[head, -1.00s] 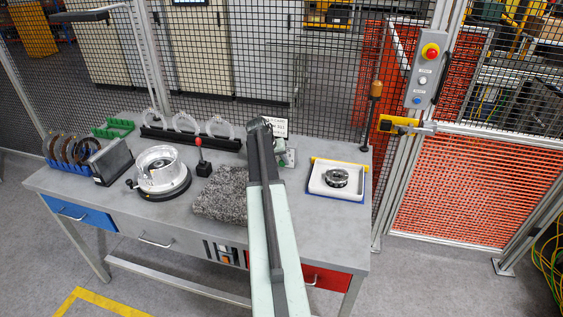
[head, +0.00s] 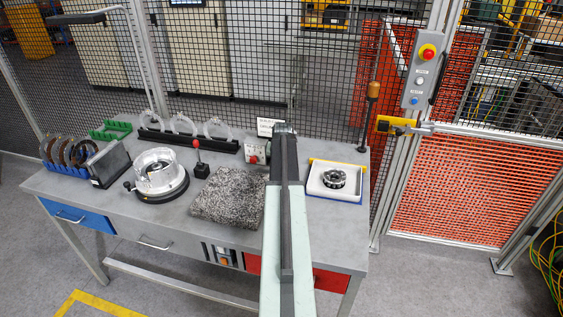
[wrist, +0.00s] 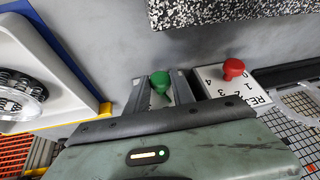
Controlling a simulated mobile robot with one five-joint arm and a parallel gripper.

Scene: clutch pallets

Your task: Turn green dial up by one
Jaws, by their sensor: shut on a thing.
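The green dial (wrist: 160,81) shows in the wrist view as a small round knob with a pointer. My gripper (wrist: 160,85) has one grey finger on each side of it and is shut on it. The scale around the green dial is hidden under my gripper. In the head view the green dial is hidden behind my arm. A red dial (wrist: 233,68) sits beside it on a white plate (wrist: 258,84) with digits 0 to 4. In the head view the red dial (head: 252,160) shows just left of my arm.
A white tray (head: 314,188) with a clutch part (head: 333,179) stands right of my arm. A speckled grey block (head: 230,198) lies to the left. A joystick (head: 200,160) and a clear-housed round fixture (head: 160,178) stand further left. A mesh fence (head: 330,100) rises behind the bench.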

